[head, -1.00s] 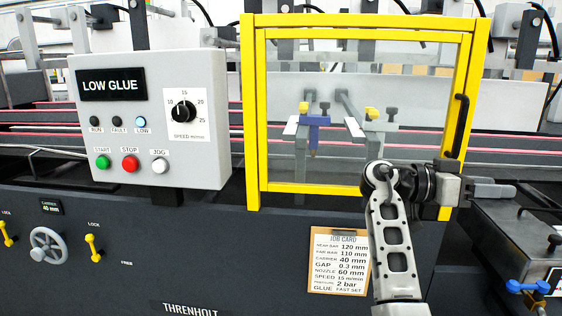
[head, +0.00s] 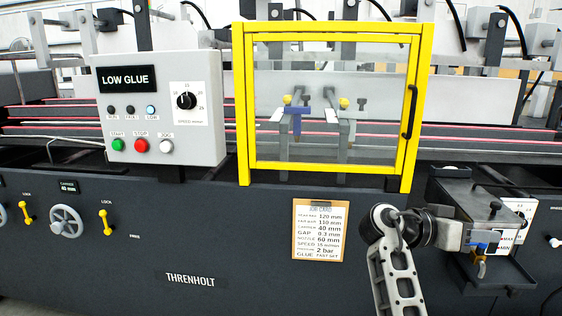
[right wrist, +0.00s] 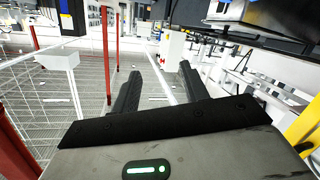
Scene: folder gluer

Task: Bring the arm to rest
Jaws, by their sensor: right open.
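My right gripper (head: 490,238) is at the lower right of the head view, in front of the glue unit beside the yellow-framed guard, pointing right. In the right wrist view its two dark fingers (right wrist: 160,75) stand apart with nothing between them. A green light strip shows on the gripper body. My right arm rises from the bottom edge, bent at the wrist. In the head view the fingertips are hard to separate from the unit behind. My left gripper is not in view.
The closed yellow guard (head: 240,110), control box (head: 207,150) reading LOW GLUE and job card (head: 319,230) are on the machine front. A dark tray (head: 490,275) with a blue-handled valve lies by my right gripper. The wrist view shows a mesh fence (right wrist: 30,95) with red posts.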

